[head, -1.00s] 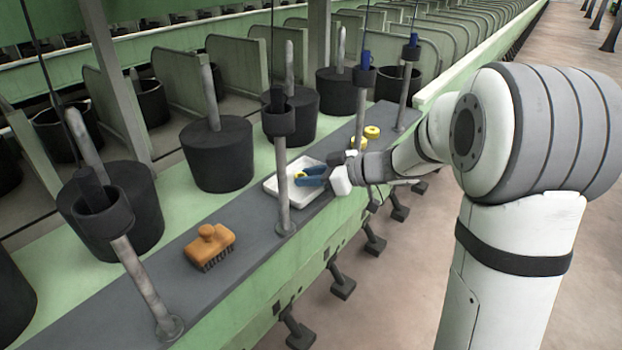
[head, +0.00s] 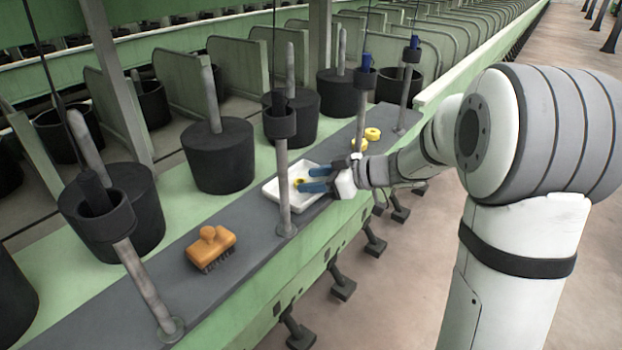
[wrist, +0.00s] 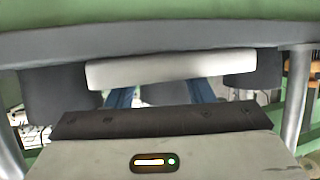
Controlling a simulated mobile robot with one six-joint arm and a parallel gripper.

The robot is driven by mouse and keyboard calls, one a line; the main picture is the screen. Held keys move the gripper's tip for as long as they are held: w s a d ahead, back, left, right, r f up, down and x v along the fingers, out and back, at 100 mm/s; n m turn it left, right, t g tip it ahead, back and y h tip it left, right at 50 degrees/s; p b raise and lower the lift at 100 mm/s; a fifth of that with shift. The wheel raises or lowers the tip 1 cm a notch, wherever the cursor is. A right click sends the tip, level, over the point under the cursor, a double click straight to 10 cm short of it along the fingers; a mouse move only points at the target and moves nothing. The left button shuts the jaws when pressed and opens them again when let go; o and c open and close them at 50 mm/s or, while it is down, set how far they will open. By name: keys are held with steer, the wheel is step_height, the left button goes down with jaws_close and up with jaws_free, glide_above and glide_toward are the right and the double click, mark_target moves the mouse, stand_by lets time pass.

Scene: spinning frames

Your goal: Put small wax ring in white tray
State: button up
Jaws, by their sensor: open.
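A small yellow wax ring (head: 299,183) lies in the white tray (head: 312,207), partly hidden by the fingers. The tray sits on the grey ledge behind a thin upright post. My gripper (head: 316,179) is open, its two blue fingers apart, reaching over the tray from the right. The fingertips are just right of the ring; I cannot tell whether one touches it. In the wrist view the white tray (wrist: 170,68) crosses ahead of my gripper (wrist: 162,95), and the ring does not show.
Two more yellow rings, one larger (head: 372,133), lie on the grey ledge (head: 262,225) beyond my gripper. An orange brush (head: 211,248) lies nearer on the ledge. Thin metal posts (head: 283,190) rise from the ledge, and black pots (head: 217,155) stand behind it.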

steer(key=p+v, duration=0.4)
steer(key=v, duration=0.7)
steer(key=w+d+r+m+t+h, duration=0.3)
steer(key=w+d+m+t+h, duration=0.25)
steer(key=t+h, duration=0.2)
steer(key=s+d+f+m+g+h, duration=0.2)
steer(key=s+d+m+g+h, duration=0.1)
steer(key=s+d+m+h, duration=0.3)
steer(key=s+a+f+g, duration=0.2)
steer(key=s, duration=0.5)
steer(key=s+a+f+m+g, duration=0.1)
steer(key=s+a+f+g, duration=0.1)
steer(key=s, duration=0.5)
steer(key=s+a+f+m+g+y, duration=0.1)
steer(key=s+a+f+g, duration=0.1)
steer(key=s, duration=0.5)
steer(key=shift+a+g, duration=0.65)
steer(key=shift+g, duration=0.6)
